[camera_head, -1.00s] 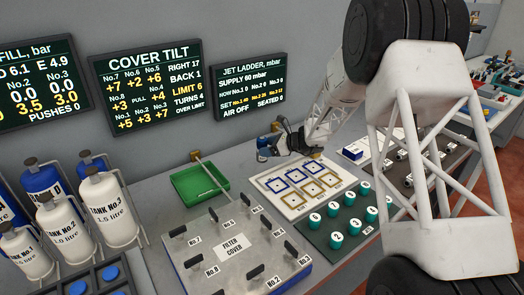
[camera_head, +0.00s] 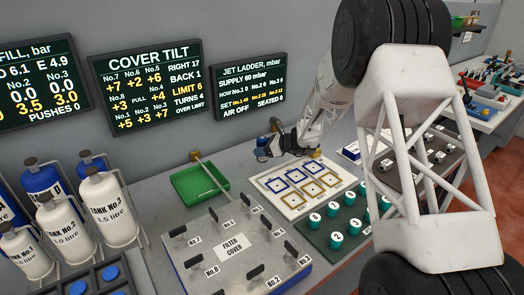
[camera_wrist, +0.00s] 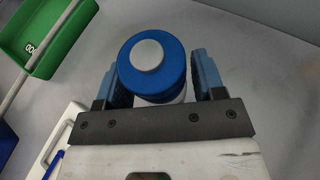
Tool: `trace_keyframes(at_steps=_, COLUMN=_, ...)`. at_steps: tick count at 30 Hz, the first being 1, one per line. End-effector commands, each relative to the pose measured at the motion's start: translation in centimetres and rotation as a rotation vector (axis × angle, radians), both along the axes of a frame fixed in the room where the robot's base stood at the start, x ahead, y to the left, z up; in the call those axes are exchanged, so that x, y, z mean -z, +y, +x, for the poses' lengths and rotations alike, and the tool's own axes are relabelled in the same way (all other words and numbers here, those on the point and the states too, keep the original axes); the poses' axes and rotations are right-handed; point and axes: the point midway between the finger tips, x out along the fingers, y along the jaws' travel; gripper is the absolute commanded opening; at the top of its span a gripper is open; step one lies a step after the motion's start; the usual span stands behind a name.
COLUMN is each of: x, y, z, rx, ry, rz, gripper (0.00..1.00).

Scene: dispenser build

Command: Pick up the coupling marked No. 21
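No marking No. 21 is readable in either view. In the wrist view, a round blue piece with a pale grey top and a white lower part (camera_wrist: 147,82) stands between the two fingers of my gripper (camera_wrist: 158,66). A narrow gap shows beside the right finger; the left finger is very close to the piece, and I cannot tell if it touches. In the head view, my gripper (camera_head: 272,148) is low at the back of the bench, behind the white board. Small grey metal parts (camera_head: 387,163) lie on a dark panel at right, partly hidden by my arm; their marks are unreadable.
A green tray (camera_head: 200,197) lies left of my gripper. A white board with blue and yellow squares (camera_head: 293,207) and a dark green board of teal knobs (camera_head: 320,240) lie in front. The filter cover (camera_head: 190,268) with upright handles fills the front.

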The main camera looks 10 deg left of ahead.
Motion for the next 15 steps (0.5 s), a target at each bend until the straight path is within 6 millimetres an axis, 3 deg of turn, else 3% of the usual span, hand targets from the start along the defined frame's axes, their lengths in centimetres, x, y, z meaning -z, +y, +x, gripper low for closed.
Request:
trace_keyframes(at_steps=1, x=0.0, y=0.0, z=0.0, rx=0.0, ry=0.0, rz=0.0, gripper=0.55)
trace_keyframes(at_steps=10, x=0.0, y=0.0, z=-0.01, rx=0.0, ry=0.0, rz=0.0, gripper=0.09)
trace_keyframes(at_steps=15, x=-0.09, y=0.01, z=0.03, rx=0.0, ry=-0.001, rz=0.001, gripper=0.08)
